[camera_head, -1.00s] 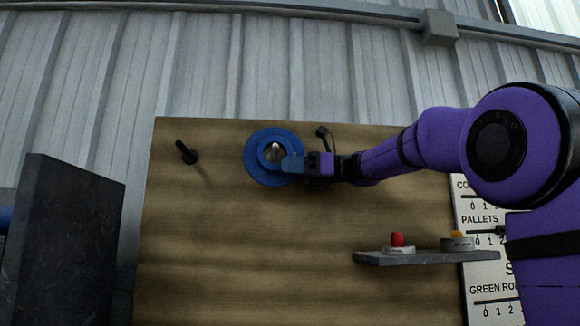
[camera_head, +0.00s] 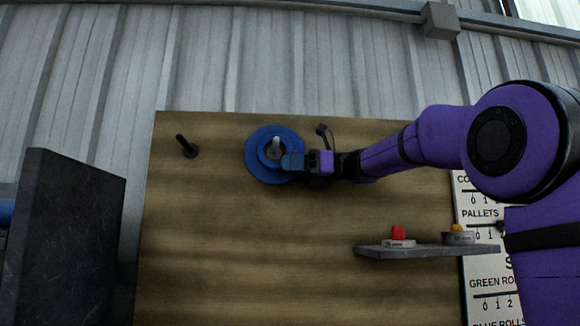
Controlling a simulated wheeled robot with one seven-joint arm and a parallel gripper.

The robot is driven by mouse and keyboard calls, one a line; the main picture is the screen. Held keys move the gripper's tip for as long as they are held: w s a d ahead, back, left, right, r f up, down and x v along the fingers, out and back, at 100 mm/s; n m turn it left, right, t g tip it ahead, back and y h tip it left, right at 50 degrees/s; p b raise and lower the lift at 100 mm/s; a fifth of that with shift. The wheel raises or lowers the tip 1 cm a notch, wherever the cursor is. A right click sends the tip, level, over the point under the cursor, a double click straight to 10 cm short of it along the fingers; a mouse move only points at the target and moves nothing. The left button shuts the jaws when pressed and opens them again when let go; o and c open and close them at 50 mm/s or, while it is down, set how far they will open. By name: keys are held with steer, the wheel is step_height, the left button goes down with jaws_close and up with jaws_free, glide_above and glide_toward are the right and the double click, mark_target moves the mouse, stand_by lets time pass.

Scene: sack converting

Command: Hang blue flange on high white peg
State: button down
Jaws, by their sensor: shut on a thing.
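The blue flange (camera_head: 256,170) is a round disc with a raised hub, held up in front of the wooden board. The white peg (camera_head: 275,146) shows through the flange's central hole, its tip visible inside the ring. My gripper (camera_head: 292,162) comes in from the right and is shut on the right side of the flange's hub. The flange is around the peg as seen from here. I cannot tell how far along the peg it sits or whether it touches the board.
A black peg (camera_head: 187,147) sticks out of the wooden board (camera_head: 220,250) at left. Another dark peg (camera_head: 322,131) is just above my gripper. A grey shelf (camera_head: 425,251) holds items with red and yellow tops at lower right. A dark panel (camera_head: 70,240) stands at far left.

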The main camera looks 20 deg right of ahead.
steer(key=c, duration=0.7)
jaws_free()
steer(key=shift+d, duration=0.1)
steer(key=v, duration=1.1)
steer(key=s+a+f+n+g+h, duration=0.1)
steer(key=s+a+f+n+h, duration=0.3)
steer(key=a+f, duration=0.4)
steer(key=s+a+f+n+h, duration=0.2)
steer(key=s+a+f+h, duration=0.35)
steer(key=f, duration=0.55)
steer(key=shift+s+d+f+n+t+h, duration=0.1)
steer(key=shift+s+d+f+n+h, duration=1.05)
steer(key=shift+s+f+n, duration=1.6)
steer(key=shift+s+d+f+n+t+h, duration=0.1)
steer(key=shift+s+d+f+n+h, duration=1)
steer(key=shift+s+f+n, duration=1.65)
steer(key=shift+s+d+f+n+t+h, duration=0.1)
steer(key=shift+s+d+f+n+h, duration=0.5)
steer(key=shift+s+f+n+h, duration=1.6)
